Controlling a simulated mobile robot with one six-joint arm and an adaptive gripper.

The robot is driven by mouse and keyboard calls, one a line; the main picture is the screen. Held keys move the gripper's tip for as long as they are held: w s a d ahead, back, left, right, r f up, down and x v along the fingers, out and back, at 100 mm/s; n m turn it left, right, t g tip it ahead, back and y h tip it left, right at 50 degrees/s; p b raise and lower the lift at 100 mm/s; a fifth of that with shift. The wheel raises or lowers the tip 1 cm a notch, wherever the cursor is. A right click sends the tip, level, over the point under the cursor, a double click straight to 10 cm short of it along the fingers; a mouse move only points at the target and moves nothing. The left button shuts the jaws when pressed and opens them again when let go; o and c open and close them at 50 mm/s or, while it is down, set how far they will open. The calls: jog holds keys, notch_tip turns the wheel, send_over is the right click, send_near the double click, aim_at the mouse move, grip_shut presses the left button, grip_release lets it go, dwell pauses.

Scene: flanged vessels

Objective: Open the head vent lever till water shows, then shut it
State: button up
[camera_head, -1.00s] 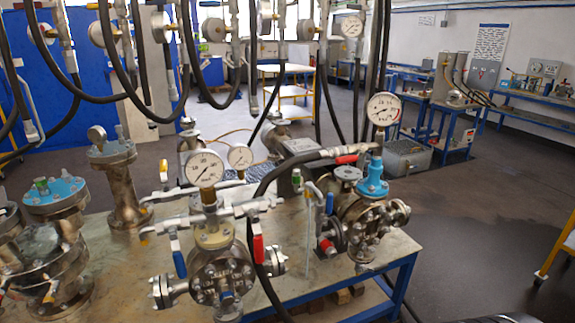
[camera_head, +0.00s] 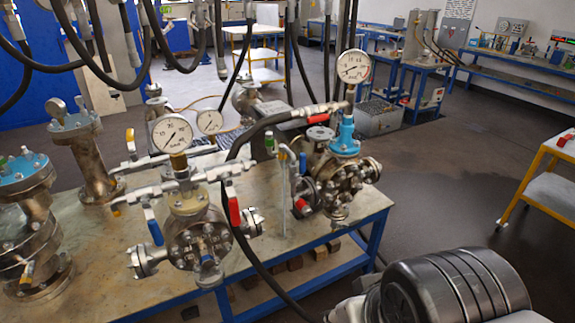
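Two flanged vessels with dial gauges stand on the bench. The front vessel (camera_head: 198,238) has a blue lever (camera_head: 154,228) and a red lever (camera_head: 234,206), both hanging down. The right vessel (camera_head: 346,172) has a blue neck, a red lever (camera_head: 317,118) lying along its hose fitting, and a small red handle (camera_head: 301,204) at its left side. I cannot tell which lever is the head vent. A thin clear upright tube (camera_head: 285,195) stands between the vessels; no water can be made out. My gripper is not in view; a dark ribbed part of my arm fills the lower right.
The steel bench top (camera_head: 110,265) has a blue frame. More flanged vessels stand at left, one with a blue top (camera_head: 20,172). Black hoses hang overhead and one loops down the bench front. A yellow-framed cart (camera_head: 550,190) stands at right. Floor between is clear.

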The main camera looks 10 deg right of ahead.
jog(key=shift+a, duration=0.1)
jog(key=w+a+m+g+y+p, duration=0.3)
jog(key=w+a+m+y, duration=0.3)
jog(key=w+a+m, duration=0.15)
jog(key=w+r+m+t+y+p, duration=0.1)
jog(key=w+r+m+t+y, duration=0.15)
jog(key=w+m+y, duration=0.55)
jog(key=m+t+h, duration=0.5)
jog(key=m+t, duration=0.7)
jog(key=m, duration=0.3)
send_near(305, 160)
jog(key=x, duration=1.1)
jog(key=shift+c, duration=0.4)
